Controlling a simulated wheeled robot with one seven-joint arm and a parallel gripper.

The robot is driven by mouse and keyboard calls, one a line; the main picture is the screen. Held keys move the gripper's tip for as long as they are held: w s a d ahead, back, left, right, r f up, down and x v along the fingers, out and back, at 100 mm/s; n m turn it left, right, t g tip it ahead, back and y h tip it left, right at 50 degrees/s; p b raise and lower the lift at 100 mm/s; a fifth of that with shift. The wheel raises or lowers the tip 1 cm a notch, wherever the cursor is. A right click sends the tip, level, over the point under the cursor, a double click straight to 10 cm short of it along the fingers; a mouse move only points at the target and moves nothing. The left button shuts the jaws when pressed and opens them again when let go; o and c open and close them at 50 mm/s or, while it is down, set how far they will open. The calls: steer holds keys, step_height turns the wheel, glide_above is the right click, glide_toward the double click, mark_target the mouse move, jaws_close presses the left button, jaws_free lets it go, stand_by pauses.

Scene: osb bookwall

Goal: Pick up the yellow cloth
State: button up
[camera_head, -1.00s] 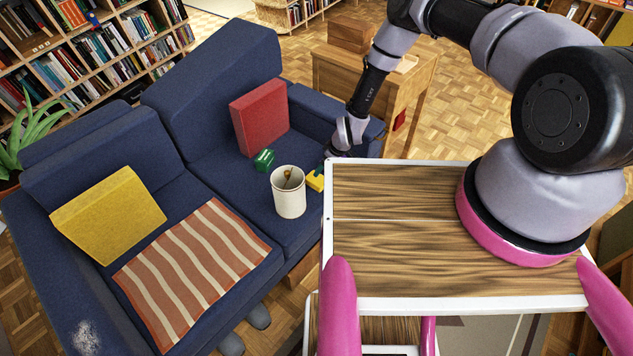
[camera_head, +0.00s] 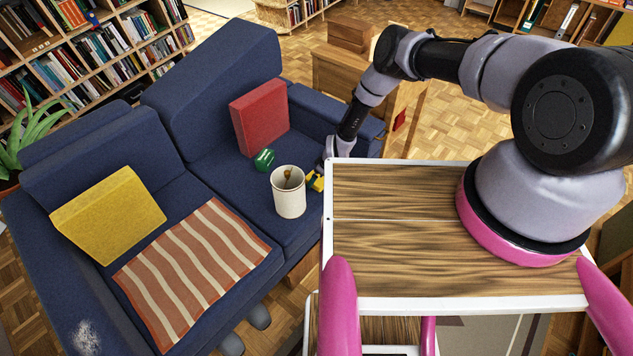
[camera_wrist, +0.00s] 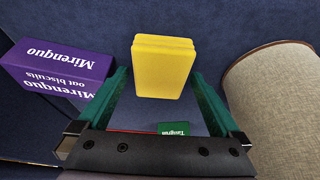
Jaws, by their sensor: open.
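The yellow cloth (camera_wrist: 163,66) is a folded, thick block on the blue sofa seat. My gripper (camera_wrist: 161,78) is open, with one green finger on each side of the cloth's lower part in the wrist view. I cannot tell whether the fingers are level with the cloth or above it. In the head view my gripper is mostly hidden behind my white-edged top.
A purple biscuit box (camera_wrist: 62,68) is left of my fingers, and a large beige rounded thing (camera_wrist: 270,105) is close on the right. A red cushion (camera_head: 259,117) leans behind.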

mark_target(318, 179)
steer(key=shift+f, duration=0.25)
stand_by(0.4)
steer(key=c, duration=1.3)
step_height(318, 179, up, 10)
steer(key=shift+r, duration=0.25)
steer(key=shift+c, duration=0.2)
